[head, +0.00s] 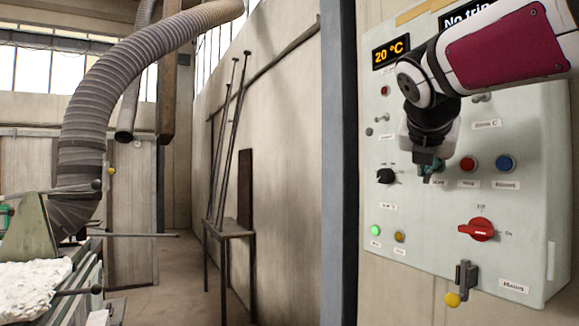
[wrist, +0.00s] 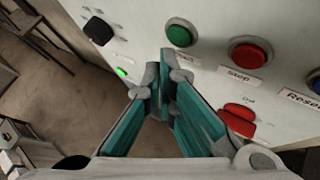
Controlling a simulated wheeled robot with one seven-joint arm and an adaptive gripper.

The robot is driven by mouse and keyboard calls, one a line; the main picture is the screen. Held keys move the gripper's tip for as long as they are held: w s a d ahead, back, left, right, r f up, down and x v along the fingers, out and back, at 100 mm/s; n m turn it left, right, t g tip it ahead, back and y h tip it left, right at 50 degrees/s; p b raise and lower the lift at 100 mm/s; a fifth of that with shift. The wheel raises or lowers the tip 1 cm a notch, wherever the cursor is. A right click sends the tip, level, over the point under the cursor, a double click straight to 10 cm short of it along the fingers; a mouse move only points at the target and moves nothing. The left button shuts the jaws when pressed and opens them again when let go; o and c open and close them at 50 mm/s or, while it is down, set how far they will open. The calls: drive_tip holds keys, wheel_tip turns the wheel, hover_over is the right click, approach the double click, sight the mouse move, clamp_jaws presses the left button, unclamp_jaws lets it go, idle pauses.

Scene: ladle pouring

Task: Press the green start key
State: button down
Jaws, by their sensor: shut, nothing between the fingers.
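The control panel (head: 410,225) is a pale grey-green box on the wall at the right of the head view. The green start key (wrist: 180,35) is a round button in a dark ring near the top of the wrist view. In the head view it is mostly hidden behind my gripper (head: 430,164). In the wrist view my gripper (wrist: 164,60) is shut and empty, its teal fingers together. Its tips appear just below and left of the green key; whether they touch the panel I cannot tell.
Right of the green key are a red Stop button (head: 469,163) and a blue Reset button (head: 504,162). A black knob (head: 386,176) is to the left. A red rotary switch (head: 480,230) and a yellow-tipped lever (head: 463,284) are lower. A lit green lamp (head: 375,230) is lower left.

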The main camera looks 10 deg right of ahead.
drive_tip(key=shift+s+a, duration=0.3)
drive_tip(key=shift+a, duration=0.5)
drive_tip(key=shift+s+a, duration=0.25)
drive_tip(key=shift+a, duration=0.5)
drive_tip(key=shift+s+a, duration=0.3)
drive_tip(key=shift+a, duration=0.5)
drive_tip(key=s+a+f+m+g+y, duration=0.2)
drive_tip(key=s+a+f+m, duration=0.1)
drive_tip(key=s+f+m, duration=0.5)
drive_tip(key=s+a+f+m+g+y, duration=0.1)
drive_tip(key=s+a+f+m+y, duration=0.1)
drive_tip(key=s+f+m, duration=0.6)
drive_tip(key=s+a+f+m+g+y, duration=0.2)
drive_tip(key=s+a+f+m, duration=0.2)
drive_tip(key=s+f+m, duration=0.4)
wheel_tip(320, 180, down, 6)
drive_tip(key=m, duration=0.2)
drive_tip(key=shift+a+m+g+y, duration=0.2)
drive_tip(key=shift+m+g+y, duration=0.1)
drive_tip(key=shift+m, duration=0.1)
drive_tip(key=shift+s, duration=0.1)
